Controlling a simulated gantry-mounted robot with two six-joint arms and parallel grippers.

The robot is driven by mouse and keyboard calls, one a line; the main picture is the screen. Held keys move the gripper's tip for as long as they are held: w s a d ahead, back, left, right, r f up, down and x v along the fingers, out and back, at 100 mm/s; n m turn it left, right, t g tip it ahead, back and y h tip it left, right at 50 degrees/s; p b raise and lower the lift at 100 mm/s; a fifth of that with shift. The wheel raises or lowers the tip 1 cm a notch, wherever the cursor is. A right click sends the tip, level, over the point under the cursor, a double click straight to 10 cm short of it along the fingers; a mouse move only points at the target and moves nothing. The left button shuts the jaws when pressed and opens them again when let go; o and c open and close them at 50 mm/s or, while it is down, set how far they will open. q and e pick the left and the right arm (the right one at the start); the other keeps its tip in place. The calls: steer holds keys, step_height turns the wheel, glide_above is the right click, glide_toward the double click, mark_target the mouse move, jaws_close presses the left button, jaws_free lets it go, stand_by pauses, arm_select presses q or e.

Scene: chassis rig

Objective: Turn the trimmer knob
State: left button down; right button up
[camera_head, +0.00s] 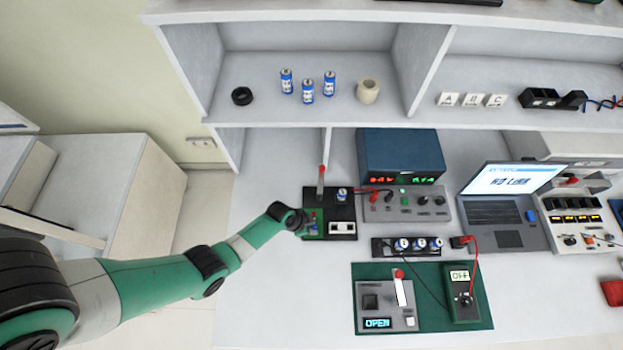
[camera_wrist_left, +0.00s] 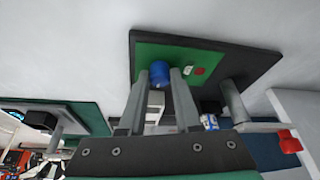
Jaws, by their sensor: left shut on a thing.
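The trimmer knob (camera_wrist_left: 160,72) is a small blue cylinder on a green circuit board (camera_wrist_left: 205,56) in the left wrist view. The green board sits on a black base plate (camera_wrist_left: 262,68). My left gripper (camera_wrist_left: 160,84) has its two grey fingers on either side of the blue knob and is shut on it. In the head view my left gripper (camera_head: 304,226) reaches the left part of the black base plate (camera_head: 327,238), and the knob itself is too small and covered to make out. A red part (camera_wrist_left: 199,71) lies beside the knob. My right gripper is not in view.
A lever with a red tip (camera_head: 321,170) stands behind the board, and a battery (camera_head: 342,194) sits on the plate. A power supply (camera_head: 400,155), laptop (camera_head: 505,205), battery holder (camera_head: 415,246) and green mat (camera_head: 435,310) lie to the right. The bench in front is bare.

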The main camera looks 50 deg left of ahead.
arm_select(q)
steer(key=shift+n+y, duration=0.3)
steer(key=shift+n, duration=0.4)
steer(key=c, duration=0.6)
jaws_free()
steer(key=p+v, duration=0.9)
steer(key=v, duration=0.2)
steer(key=shift+s+r+p, duration=0.2)
steer(key=shift+r+p, duration=0.1)
steer(key=shift+p, duration=0.05)
